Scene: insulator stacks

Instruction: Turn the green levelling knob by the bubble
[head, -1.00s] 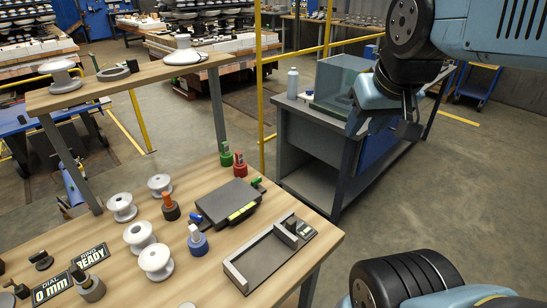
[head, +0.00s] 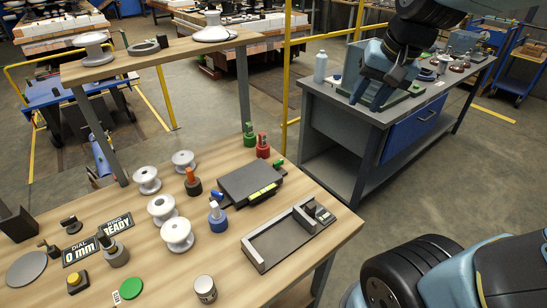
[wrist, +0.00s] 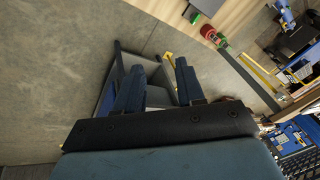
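A dark levelling plate (head: 248,181) lies on the wooden bench, with a yellow bubble vial (head: 262,192) at its front edge. A small green knob (head: 279,162) shows at the plate's far right corner. A blue knob (head: 217,195) shows at its left corner. My gripper (head: 364,98) is up and to the right of the plate, in front of the grey cabinet and apart from the bench. In the wrist view its two dark fingers (wrist: 158,84) stand apart with nothing between them. The wrist view shows part of a dark slab with a green spot (wrist: 195,17) on the bench.
A green-topped piece (head: 249,137) and a red-topped piece (head: 262,149) stand behind the plate. Orange (head: 192,183) and blue (head: 217,217) pieces and white spools (head: 178,234) stand left. A grey fixture (head: 275,243) lies in front. The cabinet (head: 335,115) stands right, across open floor.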

